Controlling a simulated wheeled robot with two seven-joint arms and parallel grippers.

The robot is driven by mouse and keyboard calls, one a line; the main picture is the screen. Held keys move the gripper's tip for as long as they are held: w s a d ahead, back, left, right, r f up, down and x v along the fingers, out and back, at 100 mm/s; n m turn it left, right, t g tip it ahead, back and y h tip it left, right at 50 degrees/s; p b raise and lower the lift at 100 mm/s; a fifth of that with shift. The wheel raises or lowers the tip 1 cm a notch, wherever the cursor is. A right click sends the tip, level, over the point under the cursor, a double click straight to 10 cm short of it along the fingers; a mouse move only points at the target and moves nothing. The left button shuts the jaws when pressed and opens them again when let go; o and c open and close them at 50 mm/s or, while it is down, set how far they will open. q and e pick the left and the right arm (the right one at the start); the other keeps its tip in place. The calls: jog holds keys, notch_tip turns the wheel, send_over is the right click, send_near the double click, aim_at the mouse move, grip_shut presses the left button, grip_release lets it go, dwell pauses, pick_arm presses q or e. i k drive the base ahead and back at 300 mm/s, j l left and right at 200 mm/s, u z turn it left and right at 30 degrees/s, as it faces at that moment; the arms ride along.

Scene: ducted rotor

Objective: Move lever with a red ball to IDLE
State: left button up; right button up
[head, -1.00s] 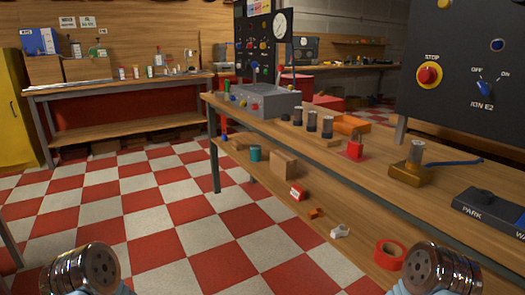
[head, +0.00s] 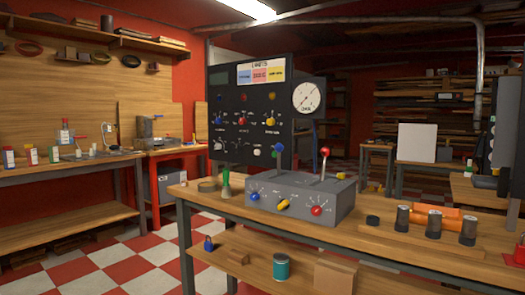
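The lever with a red ball (head: 324,153) stands upright on top of a grey control box (head: 318,198) in the head view. The box sits on the wooden workbench. A second lever with a blue ball (head: 277,148) stands to its left on the same box. The box's front has a blue knob, a yellow knob and a red knob (head: 317,210). The lettering by the levers is too small to read, so I cannot tell which position is IDLE. Neither of my grippers is in view.
A black panel (head: 225,160) with knobs and a round gauge (head: 306,97) stands behind the box. Black cylinders (head: 403,217) and an orange bin (head: 455,222) are to its right. The bench's lower shelf (head: 230,272) holds a teal can (head: 281,267). Checkered floor (head: 130,265) is clear at lower left.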

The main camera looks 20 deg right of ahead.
aim_at(325, 152)
jog(key=i+j+z, duration=0.15)
jog(key=j+z, duration=0.2)
jog(key=i+j+z, duration=0.15)
jog(key=j+z, duration=0.2)
jog(key=i+j+z, duration=0.1)
jog(key=j+z, duration=0.65)
